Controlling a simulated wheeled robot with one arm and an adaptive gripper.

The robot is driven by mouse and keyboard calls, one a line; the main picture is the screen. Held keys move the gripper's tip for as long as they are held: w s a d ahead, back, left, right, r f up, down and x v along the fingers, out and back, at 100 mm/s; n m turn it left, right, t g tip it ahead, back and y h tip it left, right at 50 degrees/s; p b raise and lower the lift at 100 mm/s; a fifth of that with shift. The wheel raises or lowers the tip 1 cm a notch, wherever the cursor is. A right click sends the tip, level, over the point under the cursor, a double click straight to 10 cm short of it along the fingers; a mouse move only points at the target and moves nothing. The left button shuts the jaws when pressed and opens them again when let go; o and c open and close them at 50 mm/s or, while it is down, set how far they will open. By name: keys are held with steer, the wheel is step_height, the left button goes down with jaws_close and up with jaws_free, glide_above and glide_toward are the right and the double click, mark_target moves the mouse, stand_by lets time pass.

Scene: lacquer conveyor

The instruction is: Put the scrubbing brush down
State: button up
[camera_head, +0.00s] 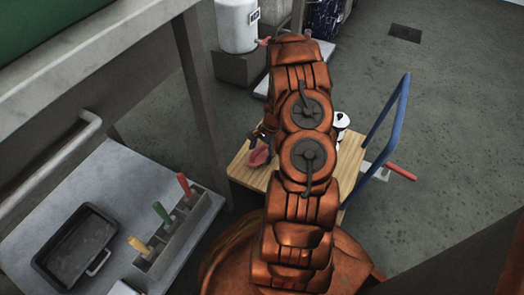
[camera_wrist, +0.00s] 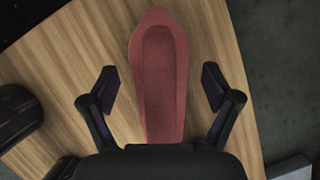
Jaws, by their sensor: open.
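The scrubbing brush (camera_wrist: 160,75) is a dull red, long body with a pointed end. It lies on the wooden top (camera_wrist: 60,60) in the wrist view, and its near end is hidden by my gripper's body. My gripper (camera_wrist: 161,86) is open, with one dark finger on each side of the brush and a gap on both sides. In the head view the brush (camera_head: 261,157) shows as a small reddish shape on the wooden top (camera_head: 246,176) of a cart, left of my arm. My gripper is mostly hidden there.
The cart has a blue handle (camera_head: 387,113). A red-handled tool (camera_head: 400,172) is at its right. A white item (camera_head: 341,121) shows behind my arm. At left, a grey counter holds a black tray (camera_head: 75,248) and a rack (camera_head: 178,232) with red, green and yellow handles.

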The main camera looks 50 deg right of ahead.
steer(key=p+v, duration=0.5)
steer(key=v, duration=0.7)
steer(key=shift+r, duration=0.1)
steer(key=shift+s, duration=0.1)
